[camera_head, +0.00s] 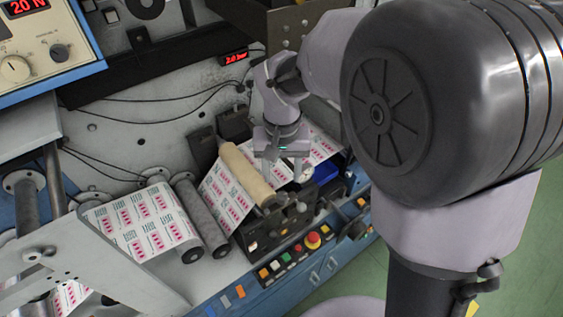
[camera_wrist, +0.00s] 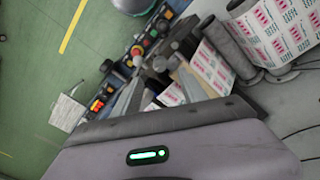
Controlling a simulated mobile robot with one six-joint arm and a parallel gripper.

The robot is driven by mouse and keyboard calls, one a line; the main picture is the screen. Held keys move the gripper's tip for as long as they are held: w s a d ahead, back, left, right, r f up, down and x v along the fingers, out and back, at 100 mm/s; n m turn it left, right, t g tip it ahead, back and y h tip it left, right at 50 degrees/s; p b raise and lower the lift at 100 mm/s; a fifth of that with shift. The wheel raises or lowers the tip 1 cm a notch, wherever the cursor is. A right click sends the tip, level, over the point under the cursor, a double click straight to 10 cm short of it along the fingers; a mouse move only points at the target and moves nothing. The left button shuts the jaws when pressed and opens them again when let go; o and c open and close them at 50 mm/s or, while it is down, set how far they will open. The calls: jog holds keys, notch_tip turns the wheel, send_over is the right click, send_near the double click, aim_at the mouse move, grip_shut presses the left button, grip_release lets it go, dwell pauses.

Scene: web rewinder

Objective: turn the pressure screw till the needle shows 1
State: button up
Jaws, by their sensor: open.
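My gripper (camera_head: 279,158) points down over the right end of the rewinder, beside the tan roll. In the wrist view, its two grey fingers (camera_wrist: 160,77) are spread apart with nothing seen held between them. Dark machine parts and the printed web show beyond the fingertips.
The tan roll (camera_head: 247,175) and printed web (camera_head: 146,222) lie left of my gripper. A red emergency button (camera_head: 312,240) stands on the front button panel. A control box (camera_head: 40,50) with knobs is at upper left.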

aim_at(282, 195)
jog(key=f, duration=0.4)
jog(key=f+b, duration=0.1)
jog(key=f, duration=0.4)
jog(key=shift+w+f, duration=0.2)
jog(key=shift+f, duration=0.1)
jog(key=shift+c, duration=0.4)
grip_shut()
